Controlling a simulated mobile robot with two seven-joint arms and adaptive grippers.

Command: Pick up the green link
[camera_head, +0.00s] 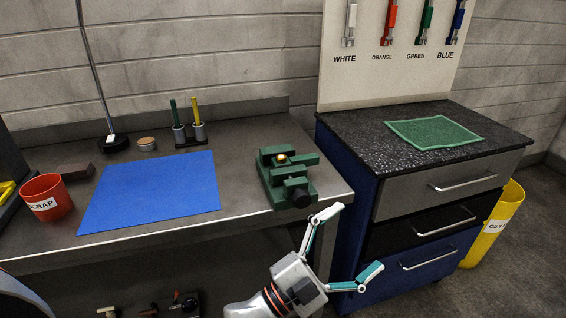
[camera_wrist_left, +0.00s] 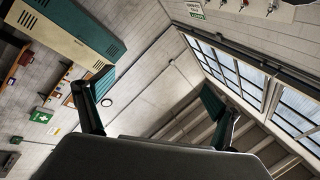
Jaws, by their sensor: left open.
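The green link (camera_head: 426,17) hangs on the pale board above the GREEN label, with its top cut off by the frame edge. White (camera_head: 350,22), orange (camera_head: 389,20) and blue (camera_head: 456,20) links hang in the same row. My left gripper (camera_head: 356,238) is open and empty, low in front of the gap between bench and cabinet, well below and apart from the links. In the left wrist view its two fingers (camera_wrist_left: 156,98) stand spread, with lockers, windows and ceiling beyond; no green link shows clearly there. My right gripper is not in view.
A green vise (camera_head: 285,178) stands at the bench's right end, close to my left gripper. The bench also holds a blue mat (camera_head: 152,190) and a red scrap cup (camera_head: 47,197). The dark cabinet top holds a green cloth (camera_head: 434,132); a yellow bin (camera_head: 496,225) stands right.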

